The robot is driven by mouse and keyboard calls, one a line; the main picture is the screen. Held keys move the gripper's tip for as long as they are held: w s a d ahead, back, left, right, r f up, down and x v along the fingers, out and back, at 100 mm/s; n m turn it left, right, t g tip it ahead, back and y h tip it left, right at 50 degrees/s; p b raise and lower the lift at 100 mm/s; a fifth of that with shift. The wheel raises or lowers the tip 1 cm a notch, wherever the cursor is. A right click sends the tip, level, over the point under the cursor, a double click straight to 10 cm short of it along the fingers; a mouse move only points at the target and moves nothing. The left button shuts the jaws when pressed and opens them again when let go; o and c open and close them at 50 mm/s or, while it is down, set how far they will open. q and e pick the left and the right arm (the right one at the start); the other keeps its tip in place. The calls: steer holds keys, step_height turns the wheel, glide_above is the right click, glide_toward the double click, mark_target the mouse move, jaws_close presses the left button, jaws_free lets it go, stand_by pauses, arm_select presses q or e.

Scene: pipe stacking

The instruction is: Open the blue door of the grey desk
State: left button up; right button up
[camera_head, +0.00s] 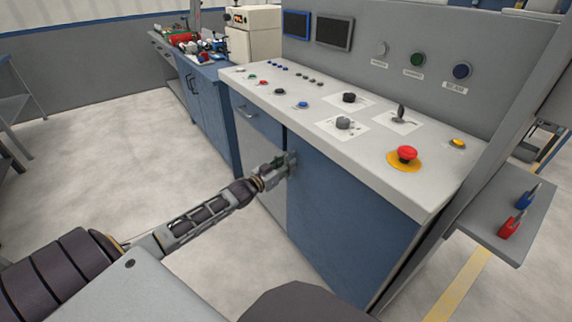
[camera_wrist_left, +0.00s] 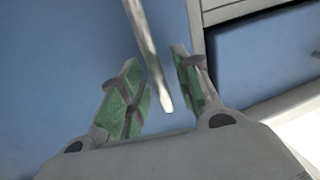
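The grey desk (camera_head: 330,130) has a large blue door (camera_head: 350,225) on its front, and the door looks shut. My left gripper (camera_head: 285,165) is at the upper left part of the door. In the left wrist view the blue door (camera_wrist_left: 60,60) fills the left side, with a pale metal handle bar (camera_wrist_left: 144,40) in front of it. The left gripper (camera_wrist_left: 158,95) is open, its green-padded fingers on either side of the bar's end. Gaps show between bar and pads. In the head view the gripper hides the handle. My right gripper is in neither view.
A blue drawer (camera_head: 257,120) with a handle is left of the door, and also shows in the wrist view (camera_wrist_left: 270,55). A red emergency button (camera_head: 407,153) and knobs sit on the desk top. A grey side shelf (camera_head: 495,225) juts out at right. The floor in front is clear.

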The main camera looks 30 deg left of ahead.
arm_select(q)
steer(key=shift+c, duration=0.2)
jaws_close()
steer(key=shift+s, duration=0.2)
